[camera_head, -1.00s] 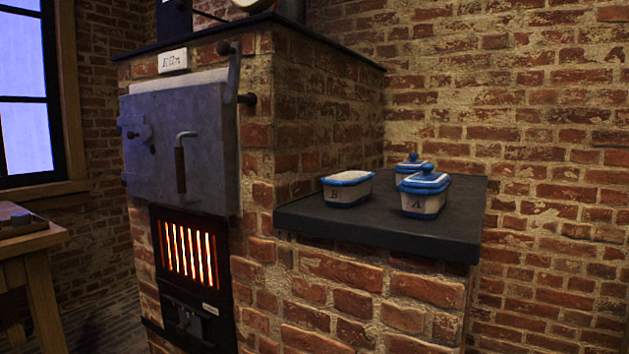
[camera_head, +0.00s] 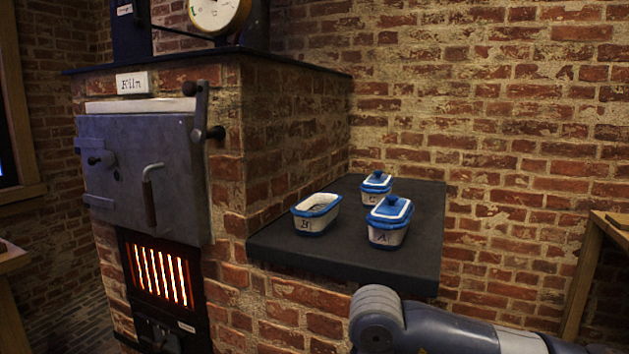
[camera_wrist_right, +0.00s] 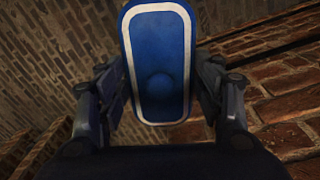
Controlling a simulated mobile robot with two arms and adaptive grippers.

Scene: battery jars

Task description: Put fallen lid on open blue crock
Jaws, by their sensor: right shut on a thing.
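The open crock marked B (camera_head: 316,214) is white with a blue rim and base. It stands without a lid at the left of the dark ledge beside the kiln. In the right wrist view, a blue lid with a white border and a round knob (camera_wrist_right: 158,45) is between the fingers of my right gripper (camera_wrist_right: 160,95), which is shut on it. In the head view only part of my right arm shows at the bottom right; its gripper and the lid are out of view there. My left gripper is not in view.
Lidded crock A (camera_head: 389,222) stands right of the open crock, and another lidded crock (camera_head: 376,189) stands behind. The dark ledge (camera_head: 345,256) has bare room in front. The brick kiln with its grey door (camera_head: 140,175) and glowing grate (camera_head: 158,272) is left. A wooden table (camera_head: 595,232) is at right.

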